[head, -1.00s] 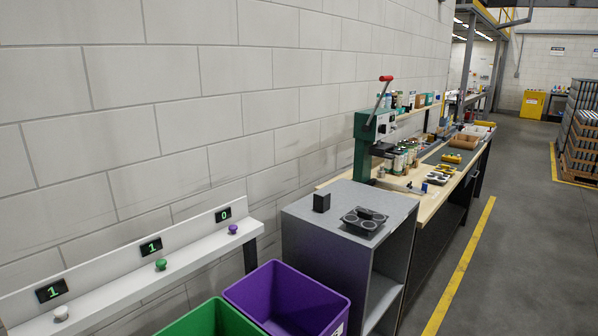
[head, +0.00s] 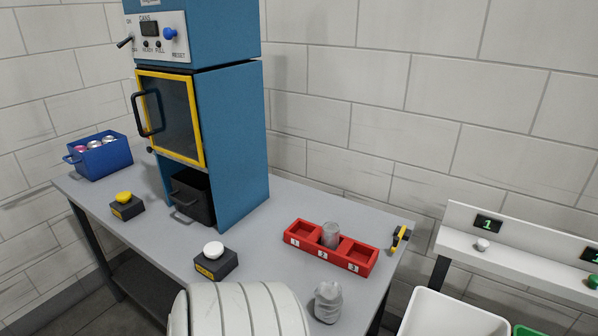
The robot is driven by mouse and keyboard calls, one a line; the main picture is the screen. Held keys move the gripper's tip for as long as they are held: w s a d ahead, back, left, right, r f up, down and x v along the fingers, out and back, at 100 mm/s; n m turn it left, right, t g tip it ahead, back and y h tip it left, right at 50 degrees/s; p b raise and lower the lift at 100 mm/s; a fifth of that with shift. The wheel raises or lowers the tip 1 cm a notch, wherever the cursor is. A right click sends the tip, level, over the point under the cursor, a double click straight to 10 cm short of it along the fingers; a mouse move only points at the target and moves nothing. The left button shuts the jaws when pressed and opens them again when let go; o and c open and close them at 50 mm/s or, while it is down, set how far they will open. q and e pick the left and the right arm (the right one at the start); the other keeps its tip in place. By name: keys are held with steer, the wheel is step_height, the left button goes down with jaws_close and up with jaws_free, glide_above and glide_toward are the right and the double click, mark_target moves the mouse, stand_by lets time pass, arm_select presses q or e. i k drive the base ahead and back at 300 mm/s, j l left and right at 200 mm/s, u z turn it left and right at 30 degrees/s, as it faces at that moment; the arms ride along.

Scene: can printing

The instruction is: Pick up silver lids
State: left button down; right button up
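I cannot make out any separate silver lids in the head view. A blue bin (head: 99,157) at the far left of the grey table holds several cans with silvery and pink tops; whether any of these are loose lids is too small to tell. A grey can-like piece (head: 330,235) stands in the middle compartment of a red tray (head: 297,245) numbered 1, 2, 3. Another grey, dented-looking can (head: 328,302) stands on the table in front of the tray. Neither of my grippers shows.
A tall blue machine (head: 228,150) with a yellow-framed door, which looks shut, stands on the grey table (head: 268,205). A yellow button box (head: 126,206) and a white button box (head: 215,262) stand before it. A white bin (head: 455,315) is at lower right, under a white shelf (head: 530,262).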

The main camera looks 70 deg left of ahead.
mark_target(331, 230)
steer(key=u, duration=2.05)
steer(key=i+j, duration=0.1)
steer(key=j, duration=0.3)
steer(key=i+j, duration=0.1)
steer(key=j, duration=0.3)
steer(key=i+j, duration=0.1)
steer(key=j, duration=0.65)
steer(key=i+z, duration=0.05)
steer(key=i, duration=0.05)
